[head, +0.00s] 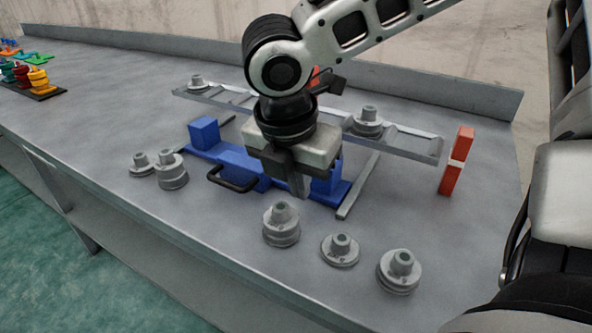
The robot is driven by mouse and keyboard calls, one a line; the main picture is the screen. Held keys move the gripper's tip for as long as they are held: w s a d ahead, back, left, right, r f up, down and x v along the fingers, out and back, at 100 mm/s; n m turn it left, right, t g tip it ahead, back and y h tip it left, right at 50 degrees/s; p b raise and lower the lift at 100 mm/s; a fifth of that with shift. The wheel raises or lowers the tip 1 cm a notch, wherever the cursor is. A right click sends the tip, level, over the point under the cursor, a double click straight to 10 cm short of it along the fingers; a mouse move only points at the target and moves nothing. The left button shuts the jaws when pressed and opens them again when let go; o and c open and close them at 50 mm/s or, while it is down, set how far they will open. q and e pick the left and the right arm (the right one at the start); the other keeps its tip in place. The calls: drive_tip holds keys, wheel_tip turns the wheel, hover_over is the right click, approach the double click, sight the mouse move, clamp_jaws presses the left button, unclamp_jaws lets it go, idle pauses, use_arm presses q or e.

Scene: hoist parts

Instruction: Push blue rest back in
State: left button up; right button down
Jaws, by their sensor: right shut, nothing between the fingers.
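The blue rest (223,153) is a long blue slab with raised blocks at its ends and a dark handle (232,185) on its near side. It lies across grey rails on the table, in front of the grey rack. My right gripper (301,189) points down over the right half of the rest and hides part of it. Its fingers are shut and empty, close to the rest's near side. I cannot tell whether they touch it. My left gripper is not in view.
A grey rack (425,146) carrying grey stepped parts runs behind the rest. Several loose grey parts, including one stepped part (281,224), stand in front. Coloured pieces (38,80) are far left.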

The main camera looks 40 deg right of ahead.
sight(316, 196)
drive_tip(key=b+x, duration=0.1)
drive_tip(key=x, duration=0.3)
drive_tip(key=shift+f, duration=0.1)
drive_tip(key=shift+w+d, duration=0.25)
drive_tip(key=shift+d, duration=0.35)
drive_tip(key=shift+w+d, duration=0.3)
drive_tip(key=shift+d, duration=0.25)
drive_tip(key=shift+w+d+r, duration=0.1)
drive_tip(key=shift+d, duration=0.25)
drive_tip(key=shift+w+d+r, duration=0.15)
drive_tip(key=shift+d, duration=0.2)
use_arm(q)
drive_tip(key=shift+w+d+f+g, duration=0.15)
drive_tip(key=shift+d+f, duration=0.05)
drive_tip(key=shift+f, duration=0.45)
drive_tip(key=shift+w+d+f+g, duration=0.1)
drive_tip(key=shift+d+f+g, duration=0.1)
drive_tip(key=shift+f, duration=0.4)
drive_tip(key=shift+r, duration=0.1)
use_arm(e)
drive_tip(key=shift+d, duration=0.1)
